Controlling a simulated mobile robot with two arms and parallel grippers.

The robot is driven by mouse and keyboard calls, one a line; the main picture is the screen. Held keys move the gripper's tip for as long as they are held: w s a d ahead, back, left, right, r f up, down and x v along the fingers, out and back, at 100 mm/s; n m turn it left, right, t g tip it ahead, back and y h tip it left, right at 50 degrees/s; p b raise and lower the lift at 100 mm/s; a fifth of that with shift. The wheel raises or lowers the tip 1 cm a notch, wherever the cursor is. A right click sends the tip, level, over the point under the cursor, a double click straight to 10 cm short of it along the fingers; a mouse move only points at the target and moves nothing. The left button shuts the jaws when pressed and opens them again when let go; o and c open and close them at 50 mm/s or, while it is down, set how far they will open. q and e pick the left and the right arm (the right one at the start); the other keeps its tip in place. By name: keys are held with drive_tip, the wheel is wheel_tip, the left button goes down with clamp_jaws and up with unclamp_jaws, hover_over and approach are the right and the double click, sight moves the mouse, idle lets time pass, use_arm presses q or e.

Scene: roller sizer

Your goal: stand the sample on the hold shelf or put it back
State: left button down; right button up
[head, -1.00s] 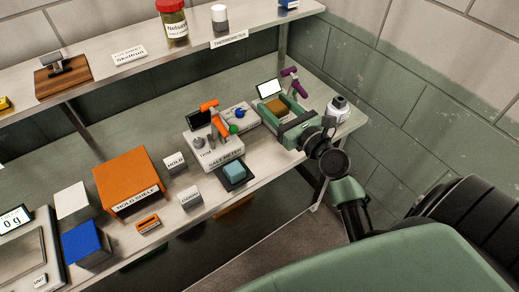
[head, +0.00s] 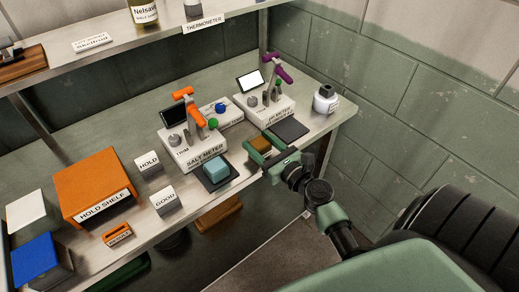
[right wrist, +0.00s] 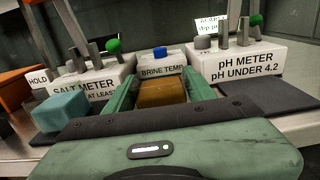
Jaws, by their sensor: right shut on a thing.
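My right gripper (head: 259,147) is shut on a brown block, the sample (head: 261,144), at the table's front edge between the two meters. In the right wrist view the sample (right wrist: 162,92) sits between the green fingers, in front of the brine temp box (right wrist: 162,62). I cannot tell how high it is held. The orange hold shelf (head: 93,180) is a labelled box at the left, well away from the gripper. A HOLD block (head: 148,164) stands just right of it. My left gripper is not in view.
A teal block (head: 216,166) lies on the dark pad of the salt meter (head: 200,151). The pH meter (head: 266,108) has a bare dark pad (head: 289,130). A GOOD block (head: 164,201) and small orange holder (head: 117,237) are near the front edge. A white jar (head: 326,100) stands far right.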

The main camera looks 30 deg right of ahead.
drive_tip(key=shift+f, duration=0.1)
drive_tip(key=shift+f, duration=0.25)
drive_tip(key=o, duration=1.5)
drive_tip(key=shift+r, duration=0.3)
drive_tip(key=shift+s+d+b, duration=0.15)
drive_tip(key=shift+s+b, duration=0.5)
drive_tip(key=shift+s, duration=1.35)
drive_tip(key=shift+s+d+b, duration=0.15)
drive_tip(key=shift+s+b, duration=0.45)
drive_tip(key=shift+s, duration=1.45)
drive_tip(key=shift+s+d+b, duration=0.15)
drive_tip(key=shift+s+b, duration=0.5)
drive_tip(key=shift+s, duration=1.35)
